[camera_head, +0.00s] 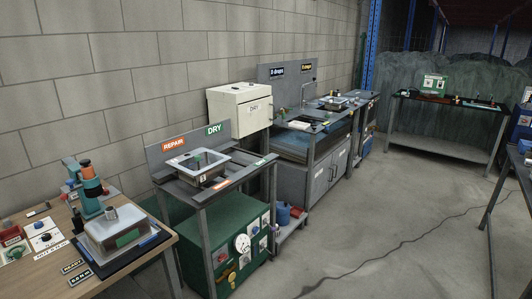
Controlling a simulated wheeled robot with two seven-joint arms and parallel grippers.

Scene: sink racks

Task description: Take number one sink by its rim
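Three sink-like basins show. A light metal sink (219,158) sits on the grey rack under the REPAIR and DRY signs; a small white label on its front is too small to read. A third, small metal one (345,101) sits on the far bench by the wall. I cannot tell from the labels which is number one. Neither of my grippers is in view, and nothing is seen touching the sinks.
The grey rack (193,190) stands above a green cabinet (222,235). An orange and teal device (90,185) stands on the wooden table (60,275). The floor (390,225) is open, with a dark cable across it.

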